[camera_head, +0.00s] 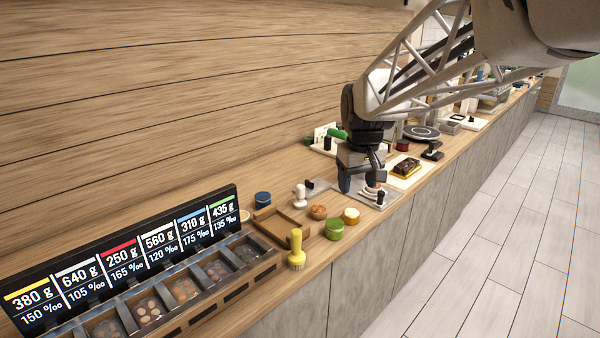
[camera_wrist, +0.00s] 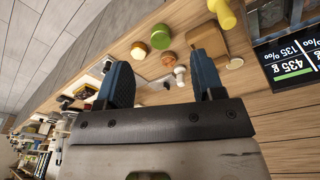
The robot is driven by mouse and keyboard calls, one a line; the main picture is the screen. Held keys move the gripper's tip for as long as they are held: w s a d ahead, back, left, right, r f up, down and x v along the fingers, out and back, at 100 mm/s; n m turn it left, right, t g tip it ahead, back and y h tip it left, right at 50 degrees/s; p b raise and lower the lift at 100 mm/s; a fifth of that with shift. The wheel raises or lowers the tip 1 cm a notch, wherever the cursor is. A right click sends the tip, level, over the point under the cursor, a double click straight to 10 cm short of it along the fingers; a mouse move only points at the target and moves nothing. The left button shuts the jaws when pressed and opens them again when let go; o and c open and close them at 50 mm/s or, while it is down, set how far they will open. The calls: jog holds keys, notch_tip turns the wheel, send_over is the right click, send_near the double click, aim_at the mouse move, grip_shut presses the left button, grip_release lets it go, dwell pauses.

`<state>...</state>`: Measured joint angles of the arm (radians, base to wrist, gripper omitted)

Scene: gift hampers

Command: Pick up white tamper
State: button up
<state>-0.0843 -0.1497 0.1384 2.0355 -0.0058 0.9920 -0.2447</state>
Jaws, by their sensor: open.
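The white tamper (camera_head: 300,196) stands upright on the wooden counter, left of my gripper in the head view. In the wrist view the white tamper (camera_wrist: 180,74) shows small and beyond the fingertips, between the two fingers and nearer the right one. My gripper (camera_head: 362,182) hangs over the counter by a grey plate, apart from the tamper. In the wrist view my gripper (camera_wrist: 163,78) has its blue fingers wide apart with nothing held between them.
A yellow tamper (camera_head: 296,252) stands in front. A sign (camera_head: 120,258) and compartment box lie left.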

jog(key=w+a+f+n, duration=0.1)
jog(key=w+a+f, duration=0.15)
jog(key=w, duration=0.65)
jog(key=w+a+f+n, duration=0.1)
jog(key=w+a+f, duration=0.15)
jog(key=w, duration=0.55)
jog(key=n+g, duration=0.1)
jog(key=n, duration=0.2)
send_over(301, 194)
jog(key=w, duration=0.2)
notch_tip(301, 194, down, 11)
jog(key=shift+s+a, duration=0.1)
jog(key=shift+a, duration=0.05)
jog(key=shift+f, duration=1.3)
jog(key=shift+f, duration=0.1)
jog(key=shift+s+f, duration=0.15)
jog(key=shift+f, duration=2.35)
jog(key=shift+c, duration=0.2)
